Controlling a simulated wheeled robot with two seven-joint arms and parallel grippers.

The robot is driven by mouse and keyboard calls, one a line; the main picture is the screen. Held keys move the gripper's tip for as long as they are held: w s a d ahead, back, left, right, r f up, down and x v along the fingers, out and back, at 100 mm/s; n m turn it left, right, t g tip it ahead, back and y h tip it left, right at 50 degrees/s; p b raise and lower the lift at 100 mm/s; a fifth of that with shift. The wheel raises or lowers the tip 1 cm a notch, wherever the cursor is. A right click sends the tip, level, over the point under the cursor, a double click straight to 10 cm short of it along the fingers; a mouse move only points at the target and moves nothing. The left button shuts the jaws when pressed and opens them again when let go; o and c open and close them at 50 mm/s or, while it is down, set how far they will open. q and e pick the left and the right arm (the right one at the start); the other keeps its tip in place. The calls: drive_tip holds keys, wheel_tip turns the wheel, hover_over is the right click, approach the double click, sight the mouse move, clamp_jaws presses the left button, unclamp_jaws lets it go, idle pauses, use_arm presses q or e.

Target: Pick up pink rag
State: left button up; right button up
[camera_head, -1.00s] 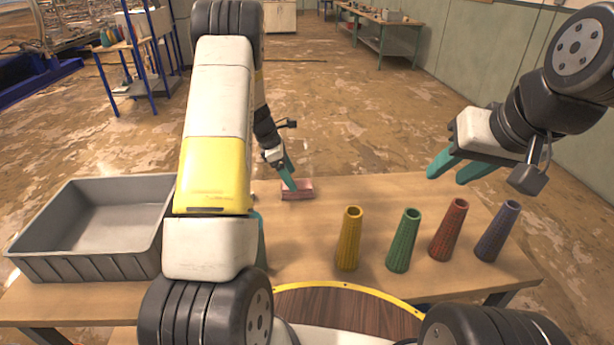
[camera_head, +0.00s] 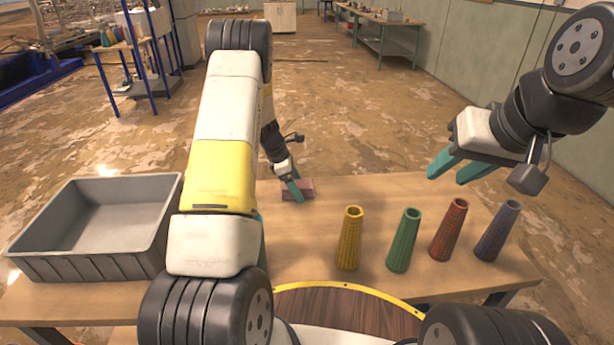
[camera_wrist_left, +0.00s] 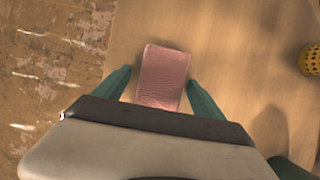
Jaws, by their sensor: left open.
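The pink rag (camera_head: 307,187) is a small folded block lying on the wooden table (camera_head: 400,192) near its far edge. In the left wrist view the rag (camera_wrist_left: 163,76) lies between the two teal fingers of my left gripper (camera_wrist_left: 158,88), with a gap on each side. In the head view my left gripper (camera_head: 294,189) is at the rag, pointing down, and is open. One of its fingers hides part of the rag. My right gripper (camera_head: 455,169) is held above the right side of the table, its teal fingers apart and empty.
A grey tray (camera_head: 160,228) stands on the left of the table. Yellow (camera_head: 349,240), green (camera_head: 403,242), red (camera_head: 449,232) and purple (camera_head: 496,232) ribbed cones stand in a row at the front right. The table between the rag and cones is clear.

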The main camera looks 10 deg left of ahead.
sight(301, 184)
use_arm(q)
drive_tip(key=shift+f, duration=0.1)
drive_tip(key=shift+c, duration=0.2)
drive_tip(key=c, duration=1.4)
drive_tip(key=shift+r, duration=0.5)
drive_tip(key=r, duration=0.3)
drive_tip(key=shift+s+r, duration=0.15)
drive_tip(key=shift+s, duration=0.05)
drive_tip(key=s, duration=1)
drive_tip(key=s+r, duration=0.1)
drive_tip(key=s, duration=0.4)
drive_tip(key=shift+s+r, duration=0.1)
drive_tip(key=shift+s, duration=0.25)
